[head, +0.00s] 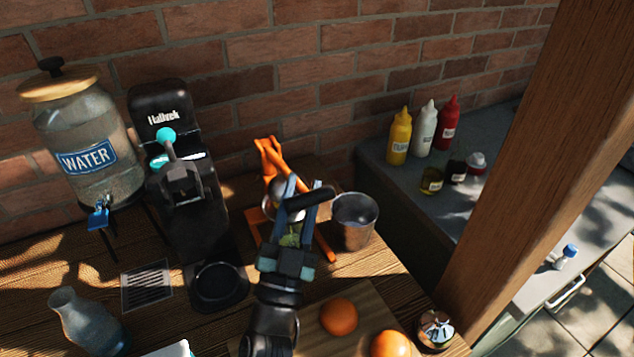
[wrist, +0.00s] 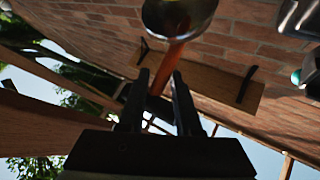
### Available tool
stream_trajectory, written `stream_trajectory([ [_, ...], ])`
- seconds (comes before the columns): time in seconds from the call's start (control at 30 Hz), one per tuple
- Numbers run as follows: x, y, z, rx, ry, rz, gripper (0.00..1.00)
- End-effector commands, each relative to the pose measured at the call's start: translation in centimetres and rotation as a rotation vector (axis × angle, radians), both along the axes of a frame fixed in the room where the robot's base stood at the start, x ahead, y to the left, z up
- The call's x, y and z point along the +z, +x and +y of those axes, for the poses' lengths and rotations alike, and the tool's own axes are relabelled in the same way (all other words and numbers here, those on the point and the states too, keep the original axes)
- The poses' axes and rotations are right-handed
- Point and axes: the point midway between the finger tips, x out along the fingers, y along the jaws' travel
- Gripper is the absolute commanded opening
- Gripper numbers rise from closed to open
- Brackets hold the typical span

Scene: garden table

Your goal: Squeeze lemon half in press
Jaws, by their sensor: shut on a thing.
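The orange press (head: 268,160) stands on the wooden table near the brick wall, partly hidden behind my gripper. My gripper (head: 302,192) is at the press, its fingers shut on the press lever with its black grip (head: 318,196). In the wrist view, an orange bar (wrist: 169,65) of the press runs between my fingers (wrist: 167,85), with a round metal cup (wrist: 178,18) above it. A small yellow-green patch (head: 290,239) shows between the fingers; I cannot tell whether it is the lemon half. The inside of the press is hidden.
A metal cup (head: 354,222) stands close to the right of the press. A black coffee machine (head: 188,205) and a water jar (head: 82,140) stand left. Oranges (head: 338,316) lie in front on a board (head: 372,306). A wooden post (head: 530,150) rises at right.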

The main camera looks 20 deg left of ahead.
Motion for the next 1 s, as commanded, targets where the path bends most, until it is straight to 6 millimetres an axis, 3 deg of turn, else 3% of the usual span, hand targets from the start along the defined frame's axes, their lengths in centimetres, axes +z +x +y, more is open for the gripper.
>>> stream_trajectory([
  [0.03, -1.66, 0.31, -0.55, -0.011, -0.013, 0.035, 0.0],
  [0.67, -1.82, 0.34, -0.51, -0.013, -0.011, 0.036, 0.0],
  [0.7, -1.83, 0.33, -0.51, -0.012, -0.011, 0.036, 0.37],
  [0.77, -1.85, 0.34, -0.51, -0.012, -0.011, 0.036, 0.48],
  [0.8, -1.82, 0.34, -0.46, -0.012, -0.011, 0.036, 0.52],
  [1.0, -1.63, 0.29, -0.27, -0.008, -0.009, 0.031, 0.52],
])
